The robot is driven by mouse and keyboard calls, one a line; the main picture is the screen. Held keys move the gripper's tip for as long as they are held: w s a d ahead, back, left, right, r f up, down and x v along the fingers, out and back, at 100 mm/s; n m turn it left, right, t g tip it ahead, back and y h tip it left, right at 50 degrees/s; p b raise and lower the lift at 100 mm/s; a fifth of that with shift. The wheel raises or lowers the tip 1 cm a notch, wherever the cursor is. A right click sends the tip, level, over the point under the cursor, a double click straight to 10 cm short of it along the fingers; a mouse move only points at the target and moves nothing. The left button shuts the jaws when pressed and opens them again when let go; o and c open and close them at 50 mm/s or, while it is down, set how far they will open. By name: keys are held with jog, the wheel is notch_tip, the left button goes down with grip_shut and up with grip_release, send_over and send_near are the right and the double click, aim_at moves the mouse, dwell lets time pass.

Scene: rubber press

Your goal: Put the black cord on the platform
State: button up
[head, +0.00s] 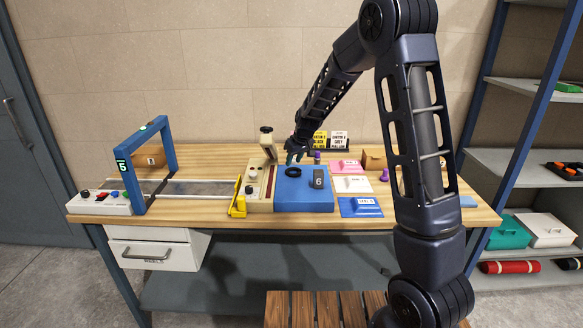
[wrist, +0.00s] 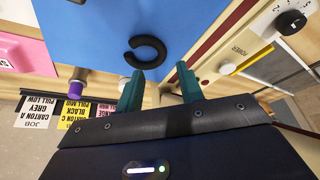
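The black cord (head: 293,171) is a small ring-like loop lying on the blue platform (head: 300,200) in the head view. In the wrist view the cord (wrist: 147,42) shows as a C with a gap, flat on the blue surface (wrist: 90,25). My gripper (head: 293,158) is just behind the cord in the head view. In the wrist view its two teal fingertips (wrist: 158,72) are apart with nothing between them. The cord lies just beyond the fingertips, and no contact shows.
A black block marked 6 (head: 318,178) stands on the platform right of the cord. A cream press (head: 267,165) with knobs adjoins its left. A yellow bracket (head: 238,200) stands farther left. Pink, white and blue cards or cases (head: 360,207) lie right. Job signs (head: 330,140) stand behind.

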jog(key=s+d+r+m+h, duration=0.1)
jog(key=s+d+r+m, duration=0.3)
jog(key=s+d+r, duration=1.4)
jog(key=s+d+m, duration=0.1)
jog(key=s+d, duration=0.2)
jog(key=s, duration=0.4)
jog(key=s+d+m+h, duration=0.1)
jog(key=s+d, duration=0.2)
jog(key=s, duration=0.4)
jog(key=s+d+m+t+h, duration=0.1)
jog(key=s+d, duration=0.3)
jog(key=s, duration=0.3)
jog(key=shift+m, duration=0.4)
